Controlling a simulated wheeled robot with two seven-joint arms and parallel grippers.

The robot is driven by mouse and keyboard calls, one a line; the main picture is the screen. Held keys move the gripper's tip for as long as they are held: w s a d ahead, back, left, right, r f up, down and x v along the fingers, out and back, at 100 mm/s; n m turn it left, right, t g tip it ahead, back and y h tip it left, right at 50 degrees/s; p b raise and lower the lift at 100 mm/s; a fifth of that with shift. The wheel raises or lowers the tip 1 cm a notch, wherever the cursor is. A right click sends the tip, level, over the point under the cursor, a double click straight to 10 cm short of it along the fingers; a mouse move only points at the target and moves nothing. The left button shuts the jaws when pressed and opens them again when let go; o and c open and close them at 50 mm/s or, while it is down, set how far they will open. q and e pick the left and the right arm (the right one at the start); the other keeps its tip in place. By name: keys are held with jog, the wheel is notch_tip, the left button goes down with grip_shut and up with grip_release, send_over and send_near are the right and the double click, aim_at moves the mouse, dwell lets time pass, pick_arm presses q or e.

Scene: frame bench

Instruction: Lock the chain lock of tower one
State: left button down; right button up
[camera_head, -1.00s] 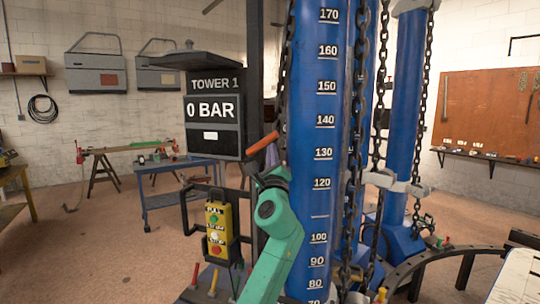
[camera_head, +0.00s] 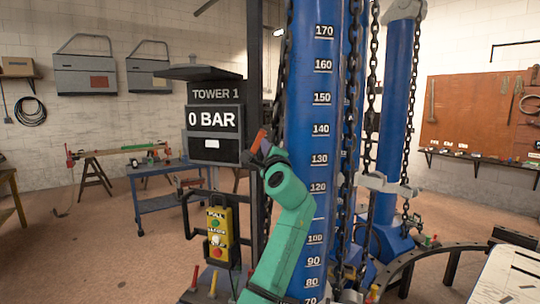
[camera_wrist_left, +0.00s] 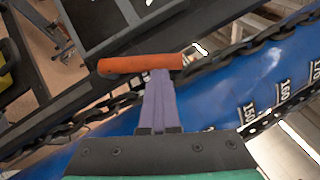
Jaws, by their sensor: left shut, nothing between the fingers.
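Tower one is the blue column (camera_head: 312,200) with white scale numbers, beside the "TOWER 1" display (camera_head: 213,120) reading 0 BAR. A dark chain (camera_head: 283,75) runs down its left side; it also crosses the left wrist view (camera_wrist_left: 240,48). A short orange-red lock handle (camera_head: 257,140) stands steeply tilted beside the display. In the left wrist view the handle (camera_wrist_left: 140,63) lies across the tips of my left gripper (camera_wrist_left: 158,76). The purple fingers are shut with nothing between them; whether they touch the handle is unclear. My left gripper (camera_head: 267,149) is partly hidden in the head view.
A yellow control box (camera_head: 218,238) with buttons hangs below the display. A second blue column (camera_head: 400,110) with chains stands at the right, near a curved dark rail (camera_head: 425,257). A blue table (camera_head: 150,190) stands behind at the left.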

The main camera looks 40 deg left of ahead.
pick_arm(q)
jog(key=a+r+p, duration=0.2)
jog(key=a, duration=0.1)
jog(key=shift+s, duration=0.3)
dwell(0.6)
